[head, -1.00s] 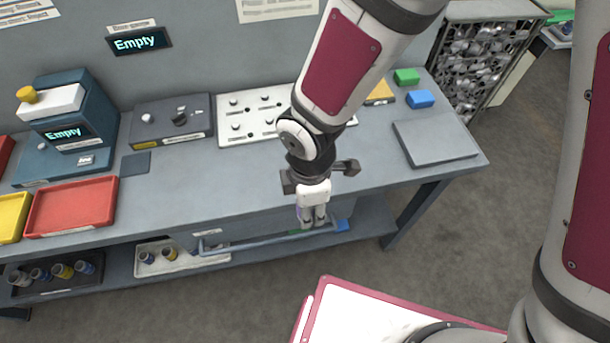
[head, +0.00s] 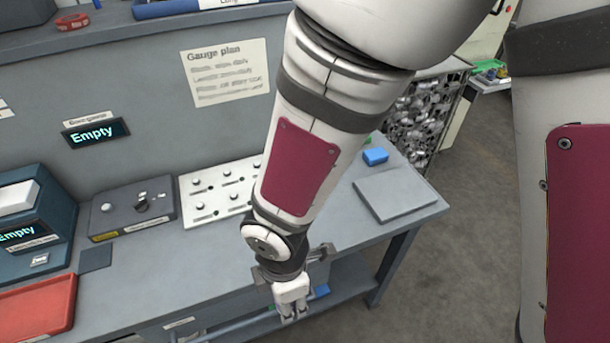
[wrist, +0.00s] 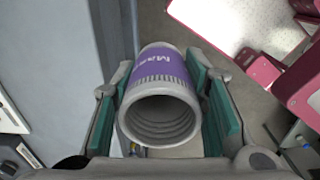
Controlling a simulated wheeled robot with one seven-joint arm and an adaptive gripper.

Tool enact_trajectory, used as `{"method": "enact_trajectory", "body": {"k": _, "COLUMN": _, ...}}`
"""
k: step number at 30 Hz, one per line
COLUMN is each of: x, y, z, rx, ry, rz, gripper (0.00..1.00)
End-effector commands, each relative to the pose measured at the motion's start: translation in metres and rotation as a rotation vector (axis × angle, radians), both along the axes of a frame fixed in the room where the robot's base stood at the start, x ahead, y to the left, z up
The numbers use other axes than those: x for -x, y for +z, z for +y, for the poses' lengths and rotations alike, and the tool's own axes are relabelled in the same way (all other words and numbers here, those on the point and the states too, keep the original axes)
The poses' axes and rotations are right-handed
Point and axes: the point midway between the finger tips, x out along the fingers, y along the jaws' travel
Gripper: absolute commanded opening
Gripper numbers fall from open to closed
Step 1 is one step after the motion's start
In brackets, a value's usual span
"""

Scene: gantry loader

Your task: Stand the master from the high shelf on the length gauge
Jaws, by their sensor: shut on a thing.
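My gripper (head: 290,315) is low in the head view, in front of the bench's front edge. It is shut on the master (wrist: 160,105), a grey hollow cylinder with a ribbed inside and a purple band lettered "Ma…". In the wrist view the master lies between the two green finger pads, its open end facing the camera. I cannot make it out in the head view. A dark teal device (head: 48,212) with a white top block and an "Empty" display stands at the left; I cannot read its label, so I cannot tell whether it is the length gauge. The high shelf (head: 110,35) crosses the top left.
A red ring (head: 72,22) and a blue holder (head: 185,6) are on the high shelf. The bench holds a dark box with knobs (head: 130,208), a white pegged panel (head: 215,188), a red tray (head: 35,310), a blue block (head: 375,157) and a grey plate (head: 398,195).

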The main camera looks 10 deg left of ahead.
Motion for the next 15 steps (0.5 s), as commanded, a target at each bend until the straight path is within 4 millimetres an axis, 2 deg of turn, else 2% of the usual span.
{"method": "enact_trajectory", "body": {"k": 15, "x": 0.001, "y": 0.022, "z": 0.000, "rx": -0.001, "ry": -0.001, "rz": 0.000, "gripper": 0.00}}
